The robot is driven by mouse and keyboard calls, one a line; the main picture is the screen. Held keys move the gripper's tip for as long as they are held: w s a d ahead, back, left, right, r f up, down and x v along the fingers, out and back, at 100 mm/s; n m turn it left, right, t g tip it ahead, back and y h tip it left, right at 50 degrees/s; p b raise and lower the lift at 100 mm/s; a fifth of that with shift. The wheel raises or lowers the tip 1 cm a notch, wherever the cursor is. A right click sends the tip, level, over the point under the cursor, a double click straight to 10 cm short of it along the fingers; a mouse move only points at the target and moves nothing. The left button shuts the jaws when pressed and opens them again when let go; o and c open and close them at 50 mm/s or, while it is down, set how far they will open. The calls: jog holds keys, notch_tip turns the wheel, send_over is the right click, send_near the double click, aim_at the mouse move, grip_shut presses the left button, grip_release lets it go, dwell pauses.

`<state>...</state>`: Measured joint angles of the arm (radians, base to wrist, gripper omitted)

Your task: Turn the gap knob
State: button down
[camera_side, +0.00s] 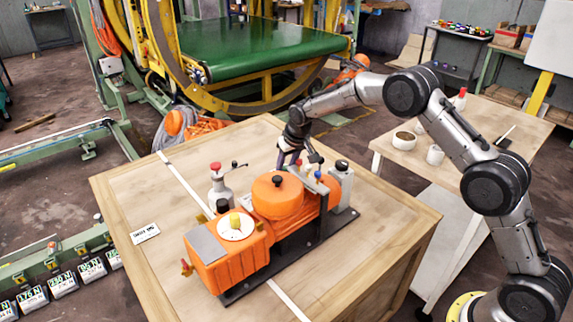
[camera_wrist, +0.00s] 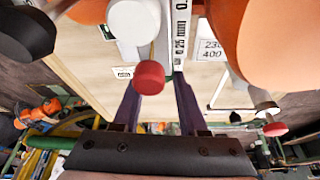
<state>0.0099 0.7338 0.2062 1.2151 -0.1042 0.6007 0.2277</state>
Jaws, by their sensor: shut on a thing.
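The orange machine (camera_side: 225,263) stands on a dark base plate on the wooden crate. My gripper (camera_side: 292,158) points down at its far side, behind the round orange drum (camera_side: 277,197). In the wrist view my two purple fingers (camera_wrist: 158,85) are close together by a grey bar marked "0.25 mm" (camera_wrist: 181,30). A red ball-shaped knob (camera_wrist: 148,77) on a thin stem shows in front of the fingertips. My gripper is shut on a small part by the bar, seemingly the gap knob. The red ball and fingers hide the contact, so its turn cannot be told.
A grey bottle with a red cap (camera_side: 220,185) stands left of the drum, and a grey post with a black cap (camera_side: 341,185) right of it. A side table (camera_side: 480,120) holds bowls.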

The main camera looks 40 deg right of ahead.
jog(key=shift+c, duration=2.2)
grip_release()
jog(key=v, duration=1.3)
jog(key=shift+s+r, duration=0.15)
jog(key=shift+r, duration=0.25)
jog(key=shift+a, duration=0.1)
